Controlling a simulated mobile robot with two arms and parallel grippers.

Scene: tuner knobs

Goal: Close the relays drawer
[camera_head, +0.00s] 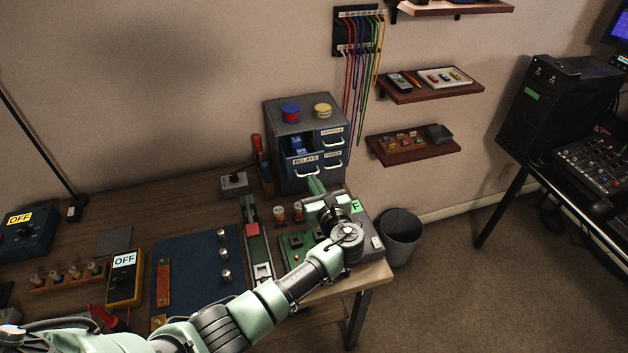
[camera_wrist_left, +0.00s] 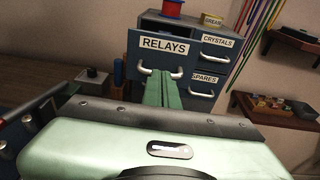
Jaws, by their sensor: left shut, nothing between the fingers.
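The grey drawer cabinet (camera_head: 288,116) stands at the back of the workbench. Its relays drawer (camera_head: 304,160) is pulled out, with blue parts showing inside in the head view. In the left wrist view the labelled relays drawer front (camera_wrist_left: 140,48) stands out in front of the other drawers, with its metal handle (camera_wrist_left: 146,71) low on it. My left gripper (camera_head: 317,186) is shut and empty, pointing at the cabinet. My right gripper is not in view.
The crystals drawer (camera_wrist_left: 217,41) and spares drawer (camera_wrist_left: 205,79) look shut. Wall shelves (camera_head: 412,150) are at the right.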

